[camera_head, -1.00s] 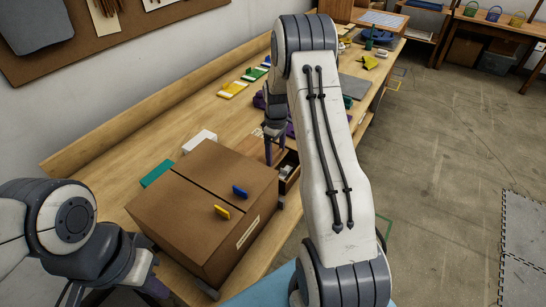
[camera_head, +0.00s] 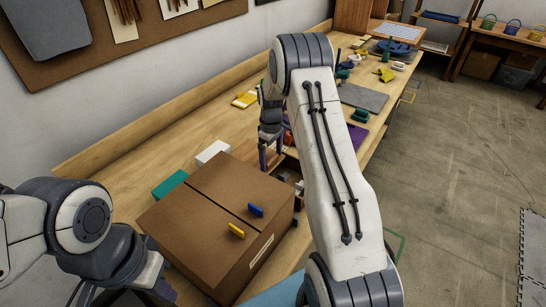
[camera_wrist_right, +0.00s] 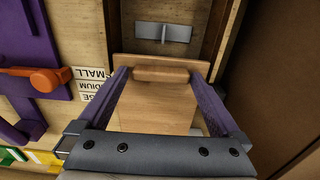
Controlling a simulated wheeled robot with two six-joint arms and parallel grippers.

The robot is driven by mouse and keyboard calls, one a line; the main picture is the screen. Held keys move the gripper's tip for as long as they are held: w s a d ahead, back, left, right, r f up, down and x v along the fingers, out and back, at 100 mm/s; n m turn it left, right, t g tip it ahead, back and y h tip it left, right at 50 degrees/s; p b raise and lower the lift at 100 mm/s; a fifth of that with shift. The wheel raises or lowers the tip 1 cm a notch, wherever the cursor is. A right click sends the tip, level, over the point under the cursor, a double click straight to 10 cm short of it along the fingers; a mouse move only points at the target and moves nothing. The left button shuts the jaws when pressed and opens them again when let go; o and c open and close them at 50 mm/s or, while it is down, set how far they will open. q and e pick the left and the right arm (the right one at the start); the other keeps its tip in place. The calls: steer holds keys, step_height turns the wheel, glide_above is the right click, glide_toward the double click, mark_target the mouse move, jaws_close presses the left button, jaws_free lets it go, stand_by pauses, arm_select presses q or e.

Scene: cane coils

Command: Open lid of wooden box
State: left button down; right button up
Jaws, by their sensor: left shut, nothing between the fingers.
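The wooden box (camera_head: 292,168) is mostly hidden behind a brown carton and my right arm in the head view. In the right wrist view a pale wooden lid (camera_wrist_right: 155,108) with a raised bar (camera_wrist_right: 160,75) lies between my right fingers, and a dark wooden recess shows beyond it. My right gripper (camera_wrist_right: 161,76) has its purple fingers spread, one on each side of the bar; it also shows in the head view (camera_head: 268,160), pointing down behind the carton. Whether the fingers touch the lid is unclear. My left gripper (camera_head: 160,289) is shut and empty, at the lower left beside the carton.
The large closed carton (camera_head: 213,225) with blue (camera_head: 256,210) and yellow (camera_head: 236,230) tabs stands at the near end of the bench. A brown wall (camera_wrist_right: 285,90) rises close on the right in the wrist view. A purple board with an orange part (camera_wrist_right: 47,80) lies left.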

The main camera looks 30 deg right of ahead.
steer(key=shift+r, duration=0.1)
step_height(320, 180, up, 10)
steer(key=b, duration=0.2)
steer(key=shift+r, duration=0.15)
stand_by(0.4)
steer(key=shift+n, duration=0.4)
steer(key=s+a+r, duration=0.1)
steer(key=a, duration=0.3)
steer(key=s+a+r, duration=0.1)
steer(key=s+a, duration=0.1)
steer(key=a, duration=0.3)
steer(key=s+a+r, duration=0.2)
steer(key=a, duration=0.3)
steer(key=shift+a+r, duration=0.1)
steer(key=shift+a, duration=0.05)
steer(key=shift+n+y, duration=0.4)
steer(key=shift+n, duration=0.1)
steer(key=s+a, duration=0.4)
steer(key=s, duration=0.2)
steer(key=s+a+r, duration=0.1)
steer(key=s+a, duration=0.4)
steer(key=s, duration=0.2)
steer(key=s+a+r, duration=0.1)
steer(key=s+a, duration=0.4)
steer(key=s, duration=0.2)
steer(key=s+f, duration=0.1)
steer(key=s, duration=0.8)
steer(key=shift+d+f, duration=0.15)
steer(key=shift+f, duration=0.25)
